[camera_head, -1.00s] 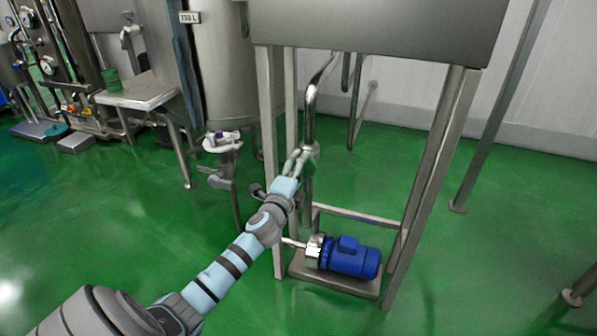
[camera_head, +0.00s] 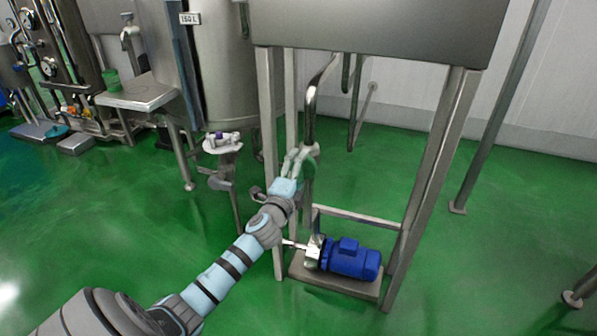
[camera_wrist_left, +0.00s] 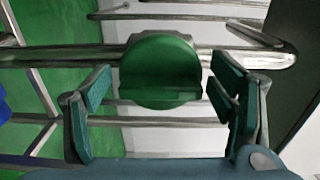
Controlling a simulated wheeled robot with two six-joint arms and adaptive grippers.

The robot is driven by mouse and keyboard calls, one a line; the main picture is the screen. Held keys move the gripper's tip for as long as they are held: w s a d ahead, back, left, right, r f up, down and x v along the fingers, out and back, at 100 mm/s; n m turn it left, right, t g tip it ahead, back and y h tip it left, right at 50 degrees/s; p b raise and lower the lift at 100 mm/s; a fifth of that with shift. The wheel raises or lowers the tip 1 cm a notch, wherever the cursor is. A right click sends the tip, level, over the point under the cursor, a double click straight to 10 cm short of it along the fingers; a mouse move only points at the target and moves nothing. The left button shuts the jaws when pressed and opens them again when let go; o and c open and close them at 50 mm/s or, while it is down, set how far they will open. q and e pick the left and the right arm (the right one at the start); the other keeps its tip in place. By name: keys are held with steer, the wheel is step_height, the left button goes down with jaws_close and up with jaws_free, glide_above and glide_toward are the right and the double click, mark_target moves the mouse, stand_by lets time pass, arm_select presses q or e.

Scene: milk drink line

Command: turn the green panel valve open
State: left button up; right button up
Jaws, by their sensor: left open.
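The green panel valve (camera_wrist_left: 160,68) shows in the left wrist view as a round green disc with a raised bar lying level across its lower half. It sits in front of a steel pipe. My left gripper (camera_wrist_left: 162,105) is open. Its green-padded fingers stand at the left and right of the valve, with a visible gap on each side. In the head view my left gripper (camera_head: 299,158) reaches up to the bent steel pipe under the tank. The valve cannot be made out clearly there. My right gripper is not in view.
A steel frame leg (camera_head: 268,130) stands just left of my gripper, and another leg (camera_head: 432,175) stands to the right. A blue pump (camera_head: 350,260) sits low between them. A steel side table (camera_head: 140,92) is at the left. Green floor is clear at the front.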

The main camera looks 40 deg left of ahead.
arm_select(q)
steer(key=shift+s+d, duration=0.15)
steer(key=shift+s, duration=0.25)
steer(key=v, duration=1.1)
steer(key=shift+s, duration=0.1)
